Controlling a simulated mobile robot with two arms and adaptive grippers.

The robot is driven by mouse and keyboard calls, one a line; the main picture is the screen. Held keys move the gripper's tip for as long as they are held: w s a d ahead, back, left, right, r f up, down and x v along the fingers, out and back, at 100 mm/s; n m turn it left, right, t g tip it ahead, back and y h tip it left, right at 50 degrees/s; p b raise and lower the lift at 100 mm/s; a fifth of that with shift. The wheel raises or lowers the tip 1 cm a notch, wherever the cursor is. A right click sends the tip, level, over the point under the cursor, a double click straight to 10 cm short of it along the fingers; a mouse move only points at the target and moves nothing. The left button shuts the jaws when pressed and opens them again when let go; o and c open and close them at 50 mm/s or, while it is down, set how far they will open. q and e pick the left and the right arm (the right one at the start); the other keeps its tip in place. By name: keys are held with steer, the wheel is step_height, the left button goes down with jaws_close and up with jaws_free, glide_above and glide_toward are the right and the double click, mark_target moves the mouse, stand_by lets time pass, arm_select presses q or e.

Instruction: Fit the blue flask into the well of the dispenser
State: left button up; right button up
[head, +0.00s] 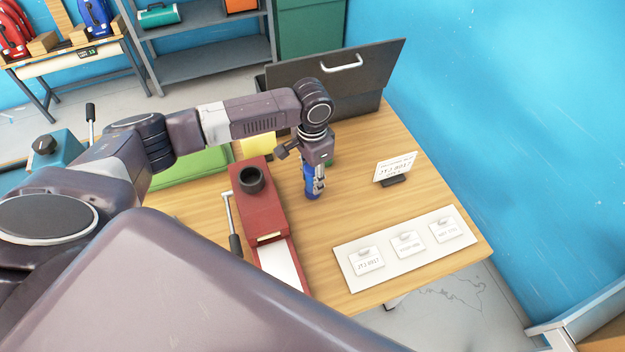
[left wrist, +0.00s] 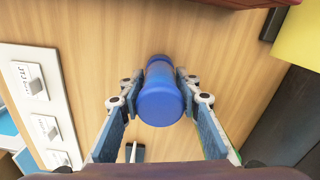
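The blue flask (head: 311,188) is upright over the wooden table, right of the dispenser. It also shows from above in the left wrist view (left wrist: 160,103). My left gripper (head: 317,181) points down, with its two fingers (left wrist: 160,82) close against opposite sides of the flask. I cannot tell whether the flask's base touches the table. The red dispenser (head: 271,222) stands left of the flask, with a dark round well (head: 251,179) on its top, which looks empty. My right gripper is not in view.
A lever with a black handle (head: 235,245) stands along the dispenser's left side. A white board with several tags (head: 405,247) lies at the front right, and a small sign (head: 394,168) stands behind it. A dark open case (head: 345,75) is at the back.

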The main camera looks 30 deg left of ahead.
arm_select(q)
steer(key=c, duration=0.6)
steer(key=shift+r, duration=0.15)
